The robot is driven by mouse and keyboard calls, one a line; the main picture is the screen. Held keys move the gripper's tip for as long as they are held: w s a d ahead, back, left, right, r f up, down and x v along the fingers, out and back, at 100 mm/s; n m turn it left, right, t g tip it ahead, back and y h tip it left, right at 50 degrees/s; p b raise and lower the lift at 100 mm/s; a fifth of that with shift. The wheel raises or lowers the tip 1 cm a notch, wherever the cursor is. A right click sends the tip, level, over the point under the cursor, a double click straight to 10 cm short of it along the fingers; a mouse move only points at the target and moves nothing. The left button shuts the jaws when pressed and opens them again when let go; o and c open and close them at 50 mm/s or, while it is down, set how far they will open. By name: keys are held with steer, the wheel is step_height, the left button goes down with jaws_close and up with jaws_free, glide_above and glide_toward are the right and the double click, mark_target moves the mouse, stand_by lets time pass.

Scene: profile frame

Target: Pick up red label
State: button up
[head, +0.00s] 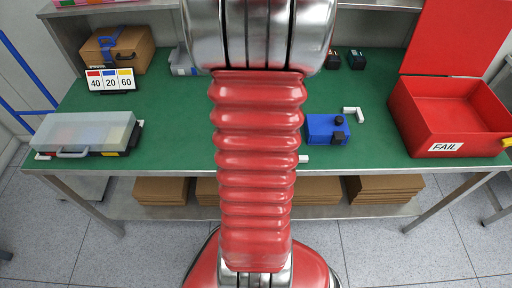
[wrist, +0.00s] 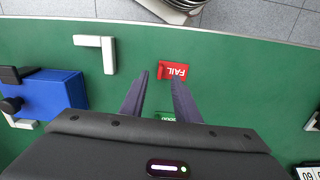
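The red label (wrist: 175,70), marked FAIL, lies on the green table top in the wrist view, just beyond my fingertips. My gripper (wrist: 158,76) is open and empty above the table, its two dark fingers apart. The right fingertip overlaps the label's lower edge in the picture, and the left fingertip is to its left. I cannot tell the height of the fingers over the label. A green label (wrist: 165,116) shows between the fingers, partly hidden by my gripper body. In the head view my arm hides both labels and the gripper.
A blue box (head: 327,128) with black parts and a white angled piece (head: 354,113) are right of my arm. A red bin (head: 450,111) marked FAIL stands at the right. A clear-lidded case (head: 83,132), number sign (head: 110,81) and brown case (head: 117,48) are left.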

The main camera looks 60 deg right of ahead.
steer(key=shift+w+f, duration=0.1)
steer(key=shift+f, duration=1.85)
jaws_close()
